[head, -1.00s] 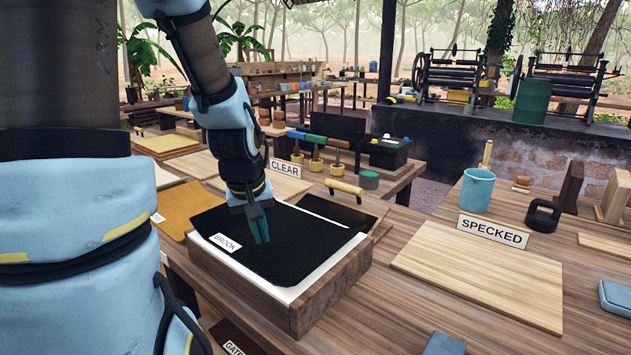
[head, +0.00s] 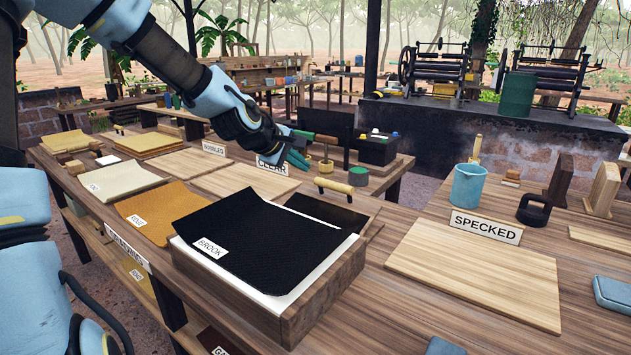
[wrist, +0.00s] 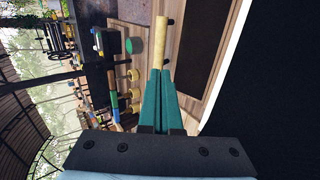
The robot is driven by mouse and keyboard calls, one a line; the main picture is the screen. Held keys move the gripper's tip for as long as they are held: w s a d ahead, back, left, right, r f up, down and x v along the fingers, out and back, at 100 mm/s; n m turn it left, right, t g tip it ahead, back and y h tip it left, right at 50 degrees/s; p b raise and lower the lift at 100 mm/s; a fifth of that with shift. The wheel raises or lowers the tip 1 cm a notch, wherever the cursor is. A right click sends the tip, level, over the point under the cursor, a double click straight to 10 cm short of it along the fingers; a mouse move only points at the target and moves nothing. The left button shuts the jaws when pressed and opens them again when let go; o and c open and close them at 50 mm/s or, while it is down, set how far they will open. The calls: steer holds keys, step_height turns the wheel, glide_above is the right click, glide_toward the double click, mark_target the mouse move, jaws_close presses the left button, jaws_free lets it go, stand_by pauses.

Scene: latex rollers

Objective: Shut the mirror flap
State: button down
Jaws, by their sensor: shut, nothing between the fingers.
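A dark flat panel (head: 332,211) in a wooden frame lies low against the back of a wooden box (head: 318,292); it may be the mirror flap, but I cannot be sure. It also shows in the wrist view (wrist: 208,45). A black textured sheet (head: 275,245) labelled BROOK lies over a white layer on the box. My gripper (head: 299,160) is shut and empty, raised behind the box near the CLEAR sign. Its teal fingers (wrist: 160,100) point toward a yellow-handled tool (wrist: 161,40) in the wrist view, with no clear contact.
Tan sheets and boards line the bench on the left. At right are the SPECKED sign (head: 485,227), a pale board (head: 480,270), a blue pot (head: 469,185) and a black ring-shaped object (head: 537,209).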

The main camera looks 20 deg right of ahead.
steer(key=p, duration=0.1)
glide_toward(331, 184)
steer(key=shift+p+x, duration=1.25)
steer(key=shift+x, duration=2.1)
steer(key=shift+d+f, duration=0.1)
steer(key=shift+f, duration=0.05)
steer(key=b+x, duration=0.4)
steer(key=shift+f, duration=0.15)
